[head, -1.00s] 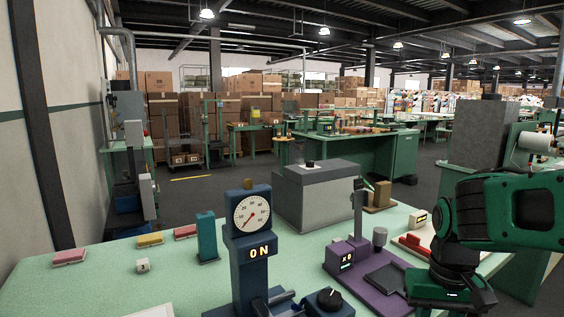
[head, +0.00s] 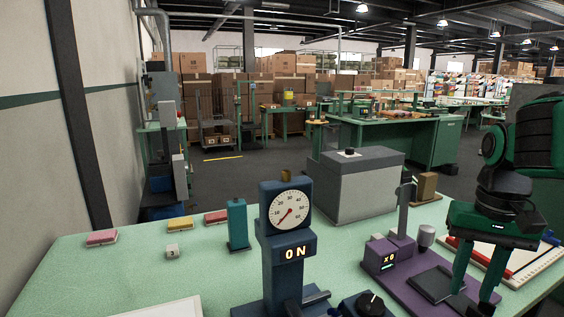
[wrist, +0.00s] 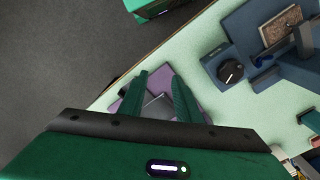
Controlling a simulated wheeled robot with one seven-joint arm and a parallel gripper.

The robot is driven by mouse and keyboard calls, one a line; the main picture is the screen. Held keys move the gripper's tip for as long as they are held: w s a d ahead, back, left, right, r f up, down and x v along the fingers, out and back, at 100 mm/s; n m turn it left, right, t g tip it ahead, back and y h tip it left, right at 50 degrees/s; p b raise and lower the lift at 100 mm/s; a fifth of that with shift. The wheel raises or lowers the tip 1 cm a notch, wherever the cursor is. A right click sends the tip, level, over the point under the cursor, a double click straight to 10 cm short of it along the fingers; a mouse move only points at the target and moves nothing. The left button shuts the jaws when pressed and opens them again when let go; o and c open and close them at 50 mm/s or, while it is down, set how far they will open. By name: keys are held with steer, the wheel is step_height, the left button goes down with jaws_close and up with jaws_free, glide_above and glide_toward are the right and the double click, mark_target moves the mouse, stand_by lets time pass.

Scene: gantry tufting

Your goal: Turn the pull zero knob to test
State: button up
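The knob (head: 370,303) is black and round with a pale pointer mark. It sits on a small dark blue box at the foot of the blue gauge stand (head: 284,248), which has a white dial and a lit display reading "0 N". The wrist view shows the knob (wrist: 231,70) from above, uncovered; any setting labels are too small to read. My gripper (head: 472,298) points down over the purple device, right of the knob and apart from it. In the wrist view, my gripper (wrist: 160,76) has its two green fingers spread with nothing held between them.
The purple device (head: 394,262) with a post and "x0" display stands right of the knob. A grey box (head: 358,188) is behind. A red-edged board (head: 515,268) lies far right.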

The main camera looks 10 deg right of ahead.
steer(key=w+a+r, duration=0.6)
steer(key=w+r, duration=0.2)
steer(key=r, duration=0.1)
steer(key=n, duration=0.2)
glide_toward(286, 171)
step_height(286, 171, down, 8)
steer(key=shift+w+f, duration=0.1)
